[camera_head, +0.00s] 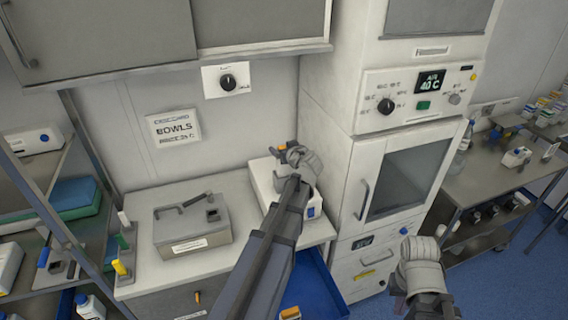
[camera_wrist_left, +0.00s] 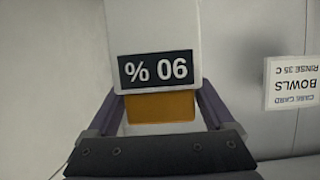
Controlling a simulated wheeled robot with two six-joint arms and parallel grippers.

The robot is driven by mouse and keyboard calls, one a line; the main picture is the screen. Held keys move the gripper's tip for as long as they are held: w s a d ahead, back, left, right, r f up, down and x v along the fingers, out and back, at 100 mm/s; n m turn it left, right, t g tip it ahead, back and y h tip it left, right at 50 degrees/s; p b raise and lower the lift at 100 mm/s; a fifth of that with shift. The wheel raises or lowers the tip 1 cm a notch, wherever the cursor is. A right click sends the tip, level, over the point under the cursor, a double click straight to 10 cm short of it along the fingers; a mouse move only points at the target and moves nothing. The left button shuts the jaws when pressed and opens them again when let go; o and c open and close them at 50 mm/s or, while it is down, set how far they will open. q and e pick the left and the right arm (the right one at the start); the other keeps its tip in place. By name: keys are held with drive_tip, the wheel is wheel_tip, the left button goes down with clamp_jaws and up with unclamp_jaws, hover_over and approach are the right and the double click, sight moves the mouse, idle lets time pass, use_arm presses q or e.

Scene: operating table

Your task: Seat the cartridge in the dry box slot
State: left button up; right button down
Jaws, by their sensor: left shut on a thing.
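The orange cartridge (camera_wrist_left: 160,107) is between the fingers of my left gripper (camera_wrist_left: 160,95), which is shut on it. I cannot tell how deep the cartridge sits in the slot, as the slot is hidden. In the head view the white dry box (camera_head: 263,174) stands on the counter, partly covered by my left arm, with a bit of orange beyond the wrist. My right wrist (camera_head: 422,262) is low at right; its fingers are not clear.
A grey lidded metal bath (camera_head: 190,232) stands on the counter to the left. A tall white cabinet (camera_head: 335,130) with a glass door rises right of the dry box. Below the counter a blue-lined drawer (camera_head: 315,285) is open. Shelves stand at far left.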

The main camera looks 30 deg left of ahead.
use_arm(q)
wheel_tip(320, 180, down, 4)
drive_tip(key=b, duration=0.3)
drive_tip(key=shift+r+b, duration=0.2)
drive_tip(key=shift+b, duration=0.15)
drive_tip(key=shift+f, duration=0.2)
drive_tip(key=o, duration=1.2)
drive_tip(key=shift+o, duration=0.2)
drive_tip(key=shift+r, duration=0.1)
drive_tip(key=shift+r, duration=0.1)
